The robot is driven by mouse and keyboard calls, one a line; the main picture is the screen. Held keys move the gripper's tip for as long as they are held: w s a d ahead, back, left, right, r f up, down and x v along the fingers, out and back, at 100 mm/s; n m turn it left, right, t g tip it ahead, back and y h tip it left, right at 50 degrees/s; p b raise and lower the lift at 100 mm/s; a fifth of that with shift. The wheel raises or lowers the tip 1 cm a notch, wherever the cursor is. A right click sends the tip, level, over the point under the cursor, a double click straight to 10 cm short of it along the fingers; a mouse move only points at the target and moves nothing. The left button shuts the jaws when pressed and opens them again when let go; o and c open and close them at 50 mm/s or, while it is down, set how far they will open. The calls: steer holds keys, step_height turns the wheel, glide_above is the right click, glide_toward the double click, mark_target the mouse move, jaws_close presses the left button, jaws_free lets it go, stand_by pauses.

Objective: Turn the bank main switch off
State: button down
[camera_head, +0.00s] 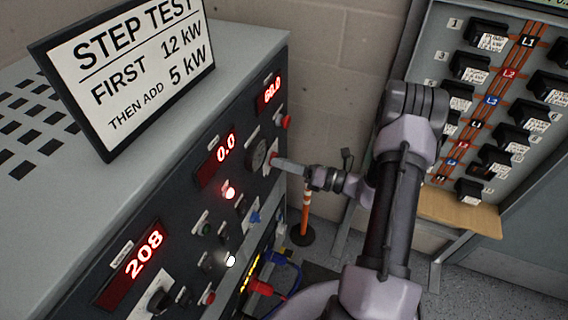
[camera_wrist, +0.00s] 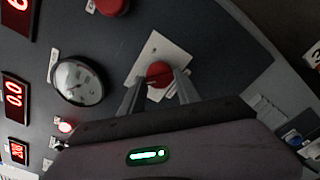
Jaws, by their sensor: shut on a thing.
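A round red knob (camera_wrist: 159,73) sits on a white plate (camera_wrist: 172,47) on the dark front of a grey cabinet. My gripper (camera_wrist: 160,83) has its two fingers on either side of the knob and is shut on it. In the head view my gripper (camera_head: 282,163) reaches the panel from the right, beside a round gauge (camera_head: 258,153). I cannot read the plate's words, so I cannot tell from lettering that this is the bank main switch.
Red displays on the panel read 208 (camera_head: 143,264), 0.0 (camera_head: 226,148) and 60.0 (camera_head: 269,87). A red lamp (camera_head: 229,193) is lit. A step test sign (camera_head: 140,70) stands on the cabinet. A breaker board (camera_head: 495,110) stands at right, an orange post (camera_head: 305,215) behind my arm.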

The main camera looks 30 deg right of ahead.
stand_by(0.4)
steer(key=c, duration=0.9)
jaws_free()
steer(key=p+v, duration=0.3)
steer(key=v, duration=1.4)
steer(key=shift+s+d, duration=0.2)
